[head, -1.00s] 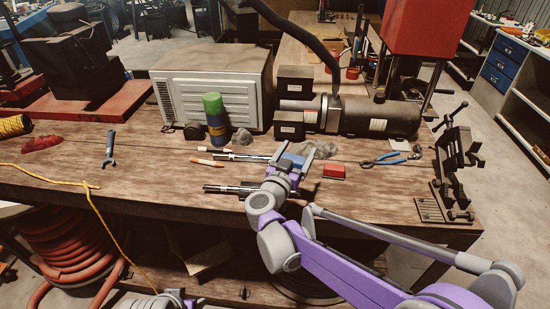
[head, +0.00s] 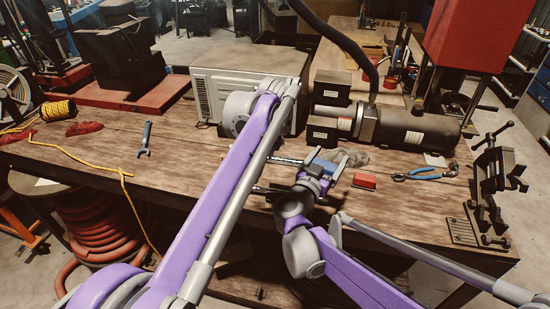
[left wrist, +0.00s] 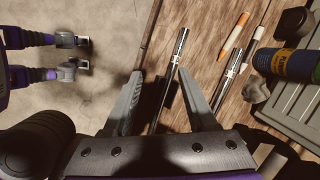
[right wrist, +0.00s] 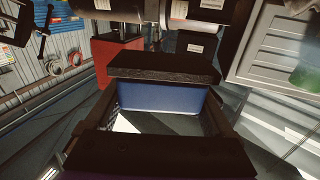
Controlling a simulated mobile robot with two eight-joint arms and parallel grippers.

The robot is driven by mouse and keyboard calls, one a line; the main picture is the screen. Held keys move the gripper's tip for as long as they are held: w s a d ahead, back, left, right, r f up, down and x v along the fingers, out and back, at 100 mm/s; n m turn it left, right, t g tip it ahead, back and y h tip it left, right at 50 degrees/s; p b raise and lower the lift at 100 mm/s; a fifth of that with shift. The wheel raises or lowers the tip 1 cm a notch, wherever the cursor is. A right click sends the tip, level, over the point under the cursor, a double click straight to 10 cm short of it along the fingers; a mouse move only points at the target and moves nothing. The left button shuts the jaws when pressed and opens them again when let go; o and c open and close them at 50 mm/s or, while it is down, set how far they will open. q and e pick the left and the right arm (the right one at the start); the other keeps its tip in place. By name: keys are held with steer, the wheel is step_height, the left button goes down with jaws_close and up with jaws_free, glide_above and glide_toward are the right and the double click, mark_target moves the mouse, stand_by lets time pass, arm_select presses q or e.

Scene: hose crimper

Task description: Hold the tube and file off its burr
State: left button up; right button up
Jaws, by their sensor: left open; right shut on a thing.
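My left gripper (left wrist: 160,74) is open above the bench, with its fingers on either side of a dark and silver tube (left wrist: 171,70) with a pale band. It does not grip that tube. A second, similar tube (left wrist: 231,72) lies to its right in the left wrist view. In the head view parts of both tubes show past my left arm, the far one (head: 289,161) and the near one (head: 259,190). My right gripper (head: 322,162) is shut on a blue block-like thing (right wrist: 165,97). I cannot tell which thing is the file, and no burr can be made out.
A dark cylinder machine (head: 415,130) is behind. Markers (left wrist: 233,37) and a spray can (left wrist: 289,65) lie near the tubes.

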mark_target(279, 193)
arm_select(q)
steer(key=w+d+m+y, duration=0.2)
steer(key=w+d+m, duration=0.3)
steer(key=shift+g, duration=0.4)
steer(key=x, duration=1.3)
steer(key=shift+s+d+f, duration=0.1)
steer(key=shift+d, duration=0.2)
jaws_close()
stand_by(1.6)
